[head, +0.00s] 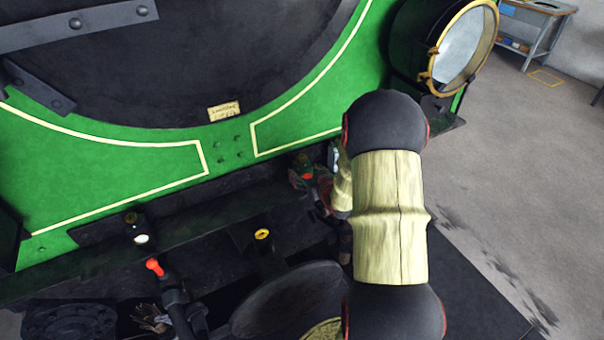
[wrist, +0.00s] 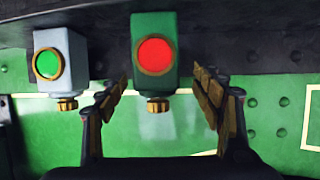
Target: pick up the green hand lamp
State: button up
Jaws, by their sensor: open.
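The green hand lamp (wrist: 154,54) has a boxy green body, a round red lens in a brass ring and a brass knob. In the wrist view it is at upper middle, by a dark ledge. My gripper (wrist: 158,88) is open, with one finger on each side of the lamp's knob end. The fingers show gaps to the lamp and hold nothing. In the head view the lamp (head: 304,173) is small, and my arm hides much of the gripper.
A pale grey lamp (wrist: 60,66) with a green lens stands close left of the green lamp in the wrist view. A black lamp (head: 137,230), a red-tipped fitting (head: 155,267) and a round buffer (head: 285,300) are at lower left. Open floor lies right.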

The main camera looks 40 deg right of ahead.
jog(key=x, duration=0.4)
jog(key=shift+d+r+b, duration=0.15)
jog(key=shift+d+b, duration=0.15)
jog(key=shift+b, duration=0.05)
jog(key=shift+c, duration=0.7)
jog(key=c, duration=1.5)
jog(key=shift+r, duration=0.15)
jog(key=shift+c, duration=0.5)
